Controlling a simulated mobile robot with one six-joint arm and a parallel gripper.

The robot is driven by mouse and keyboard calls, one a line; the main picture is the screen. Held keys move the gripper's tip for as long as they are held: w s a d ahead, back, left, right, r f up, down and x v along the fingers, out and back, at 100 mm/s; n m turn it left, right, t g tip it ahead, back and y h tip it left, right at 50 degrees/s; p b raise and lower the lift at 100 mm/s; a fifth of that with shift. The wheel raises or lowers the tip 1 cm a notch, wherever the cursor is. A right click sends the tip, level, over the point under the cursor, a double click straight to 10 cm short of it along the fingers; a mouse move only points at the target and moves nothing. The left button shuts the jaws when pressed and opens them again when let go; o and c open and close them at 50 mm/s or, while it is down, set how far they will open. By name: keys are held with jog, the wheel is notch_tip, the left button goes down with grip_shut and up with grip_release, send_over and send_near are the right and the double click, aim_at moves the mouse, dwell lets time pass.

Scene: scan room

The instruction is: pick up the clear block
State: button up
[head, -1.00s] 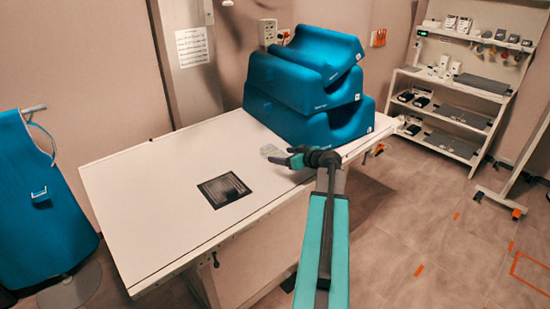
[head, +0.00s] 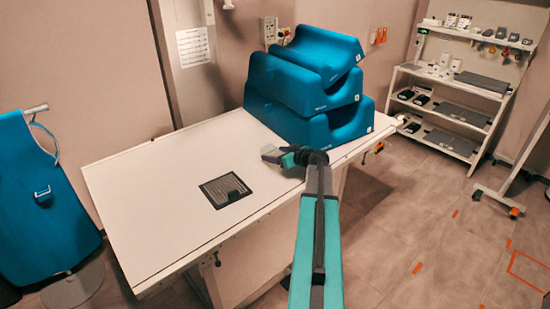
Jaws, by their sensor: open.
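The clear block (head: 268,149) is a small, pale, see-through piece on the white table, in front of the stacked blue cushions. My gripper (head: 274,157) is open, low over the table and pointing left. Its fingertips are right at the clear block and overlap it in the picture. I cannot tell whether the block lies between the fingers or whether they touch it. The fingers hide part of the block.
The white table (head: 140,200) holds a flat dark panel (head: 226,190) left of my gripper. Several blue foam cushions (head: 290,85) are stacked close behind the block. A blue apron (head: 35,200) hangs at the left. The table's front left is clear.

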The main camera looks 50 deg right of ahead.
jog(key=shift+c, duration=0.2)
jog(key=c, duration=1.4)
jog(key=shift+r, duration=0.2)
jog(key=shift+r+b, duration=0.65)
jog(key=shift+r, duration=0.3)
jog(key=f+b+v, duration=0.1)
jog(key=v, duration=0.4)
jog(key=s+f+b+v, duration=0.1)
jog(key=b+v, duration=0.1)
jog(key=v, duration=0.3)
jog(key=d+f+b+v, duration=0.1)
jog(key=b+v, duration=0.1)
jog(key=v, duration=0.3)
jog(key=shift+s+a, duration=0.1)
jog(key=shift+s, duration=0.45)
